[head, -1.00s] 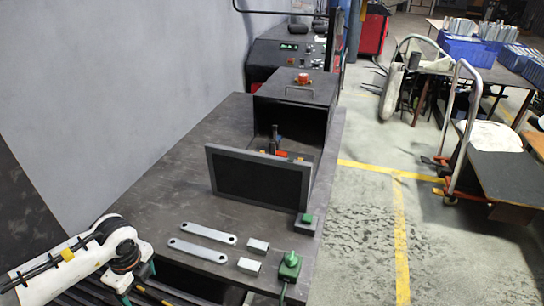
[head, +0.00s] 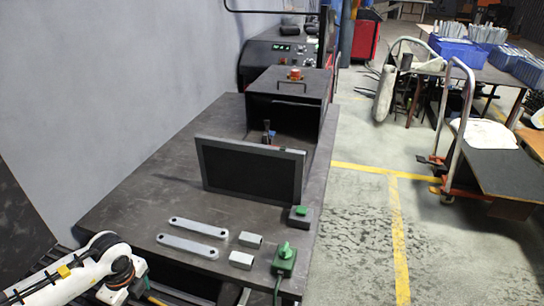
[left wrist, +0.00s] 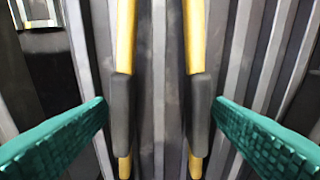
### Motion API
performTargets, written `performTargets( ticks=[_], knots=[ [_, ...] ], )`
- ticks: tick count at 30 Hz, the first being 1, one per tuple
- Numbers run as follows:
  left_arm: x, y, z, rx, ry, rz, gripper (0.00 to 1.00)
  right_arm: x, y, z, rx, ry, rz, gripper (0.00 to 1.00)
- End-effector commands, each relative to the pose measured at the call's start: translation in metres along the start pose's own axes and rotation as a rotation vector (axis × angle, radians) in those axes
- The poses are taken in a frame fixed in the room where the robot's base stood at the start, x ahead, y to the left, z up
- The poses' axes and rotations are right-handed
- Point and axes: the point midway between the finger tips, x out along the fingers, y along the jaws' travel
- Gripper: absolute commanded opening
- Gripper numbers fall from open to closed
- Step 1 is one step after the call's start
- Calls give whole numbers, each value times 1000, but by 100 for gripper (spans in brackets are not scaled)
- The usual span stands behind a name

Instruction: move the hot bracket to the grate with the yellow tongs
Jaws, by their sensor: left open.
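The yellow tongs (left wrist: 125,40) show in the left wrist view as two yellow arms with dark grey grips, lying over grey bars. My left gripper (left wrist: 161,108) is open, with one green finger on each side of the tongs and a gap to both. In the head view this gripper (head: 122,290) is at the lower left, and a bit of yellow tong (head: 156,300) shows beside it. The slatted bars under the tongs look like the grate (left wrist: 240,60). No glowing bracket can be made out; the open black box (head: 290,112) is partly hidden by its dark door panel (head: 250,172).
Two flat metal bars (head: 199,228) with end holes and two short square tubes (head: 250,239) lie on the dark bench (head: 130,205). A green switch box (head: 285,260) and a dark box with a green button (head: 299,213) stand near its right edge.

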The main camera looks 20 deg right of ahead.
Motion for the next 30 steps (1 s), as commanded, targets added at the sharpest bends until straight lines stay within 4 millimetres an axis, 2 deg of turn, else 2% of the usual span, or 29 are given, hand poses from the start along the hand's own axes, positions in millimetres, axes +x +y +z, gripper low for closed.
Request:
performTargets(
  ticks=[2, 6, 8, 16, 30],
  knots=[
    [0, 0, 0, 0, 0, 0, 73, -1, 2, -6, 0, 10, 2, 36],
    [0, 0, 0, 0, 0, 0, 51, -1, 2, -8, 0, 13, 3, 36],
    [0, 0, 0, 0, 0, 0, 43, -1, 3, -8, 0, 13, 3, 36],
    [-6, 0, -1, 0, 1, 1, 43, -5, 4, -2, 1, 6, 5, 36],
    [-78, 0, -8, 0, 1, 2, 43, -53, 3, 4, 2, 3, 5, 36]
  ],
)
